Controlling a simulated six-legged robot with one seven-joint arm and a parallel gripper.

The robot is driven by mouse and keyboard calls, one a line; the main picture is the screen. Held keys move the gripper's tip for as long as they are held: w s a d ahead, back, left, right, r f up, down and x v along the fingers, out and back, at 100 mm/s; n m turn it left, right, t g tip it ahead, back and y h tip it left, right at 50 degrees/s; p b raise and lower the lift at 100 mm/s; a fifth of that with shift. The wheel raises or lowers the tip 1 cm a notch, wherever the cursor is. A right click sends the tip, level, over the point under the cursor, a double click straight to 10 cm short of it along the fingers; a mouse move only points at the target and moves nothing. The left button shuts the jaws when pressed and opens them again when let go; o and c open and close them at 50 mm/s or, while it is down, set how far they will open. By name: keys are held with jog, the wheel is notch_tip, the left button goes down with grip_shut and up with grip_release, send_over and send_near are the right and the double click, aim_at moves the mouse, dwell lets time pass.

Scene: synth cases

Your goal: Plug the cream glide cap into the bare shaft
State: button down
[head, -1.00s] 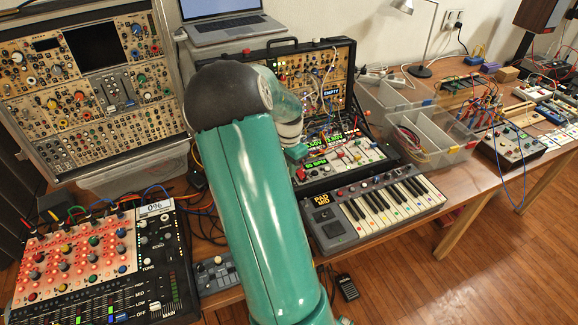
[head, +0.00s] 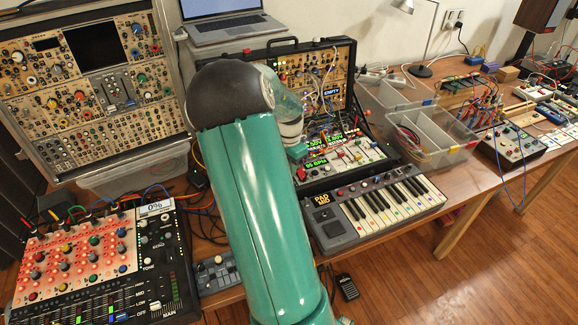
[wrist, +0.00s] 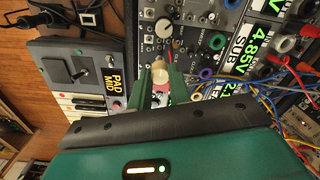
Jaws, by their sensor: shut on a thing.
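In the wrist view my gripper (wrist: 158,92) shows as two green fingers, close together over the synth panel. They are shut on a small cream piece, the glide cap (wrist: 160,77), which shows between the fingertips. In the head view my green arm hides most of the gripper; only part of the hand (head: 297,150) shows, over the module row of the open case. I cannot pick out the bare shaft; the fingers and the cap cover part of the panel.
The keyboard (head: 375,212) lies in front of the case. Patch cables (wrist: 262,108) and jacks crowd the right of the wrist view. A white knob (wrist: 163,27) stands on the panel beyond the fingertips. Clear plastic bins (head: 432,140) stand to the right.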

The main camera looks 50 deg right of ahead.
jog(key=shift+f, duration=1.3)
jog(key=c, duration=1.2)
grip_release()
jog(key=shift+c, duration=0.2)
notch_tip(320, 180, up, 14)
